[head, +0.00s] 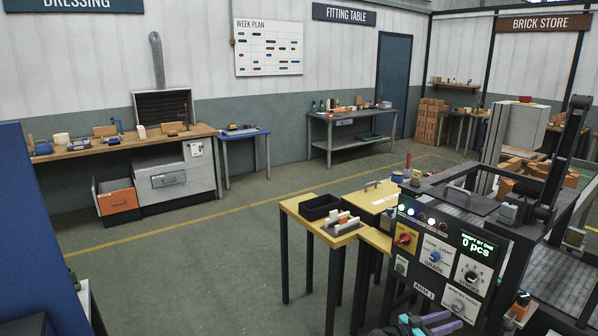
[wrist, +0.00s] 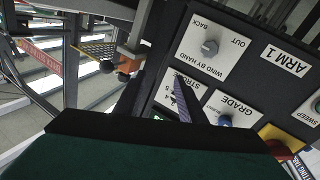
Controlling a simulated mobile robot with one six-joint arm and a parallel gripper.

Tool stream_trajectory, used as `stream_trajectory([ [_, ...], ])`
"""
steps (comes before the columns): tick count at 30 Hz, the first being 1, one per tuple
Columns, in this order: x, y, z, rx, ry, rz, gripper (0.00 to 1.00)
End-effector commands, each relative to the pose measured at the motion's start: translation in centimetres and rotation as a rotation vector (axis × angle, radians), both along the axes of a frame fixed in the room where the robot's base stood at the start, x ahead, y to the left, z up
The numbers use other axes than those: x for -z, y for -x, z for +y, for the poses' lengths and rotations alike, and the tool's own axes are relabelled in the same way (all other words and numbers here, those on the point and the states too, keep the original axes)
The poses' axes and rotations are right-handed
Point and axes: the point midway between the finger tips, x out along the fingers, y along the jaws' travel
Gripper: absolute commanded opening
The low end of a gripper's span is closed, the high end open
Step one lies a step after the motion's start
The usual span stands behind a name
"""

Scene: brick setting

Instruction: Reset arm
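My gripper (head: 438,321) shows at the bottom edge of the head view, its purple and teal fingers apart with nothing seen between them. It is just in front of the control panel (head: 440,262) marked ARM 1. In the wrist view a purple finger (wrist: 182,100) overlaps the panel (wrist: 245,70), which appears upside down; contact cannot be told. The panel has a GRADE knob (head: 435,257), a STROKE knob (head: 471,277), a WIND BY HAND knob (head: 457,306), a red knob on yellow (head: 404,239) and a display (head: 478,246) reading 0 pcs. A dark upright arm (head: 561,160) stands on the machine.
A yellow-topped table (head: 345,239) with a black tray (head: 319,207) stands left of the machine. A blue panel (head: 35,220) is at the far left. Workbenches (head: 130,146) line the back wall. The green floor (head: 200,270) between is clear.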

Motion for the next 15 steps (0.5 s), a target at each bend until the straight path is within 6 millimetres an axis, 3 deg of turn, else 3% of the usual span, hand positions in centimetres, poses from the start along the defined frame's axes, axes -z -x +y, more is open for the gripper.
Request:
stream_trajectory([
  [9, 6.8, -4.2, 8.7, -0.458, -0.031, 0.110, 0.37],
  [15, 11.4, -5.4, 14.8, -0.713, -0.104, 0.189, 0.37],
])
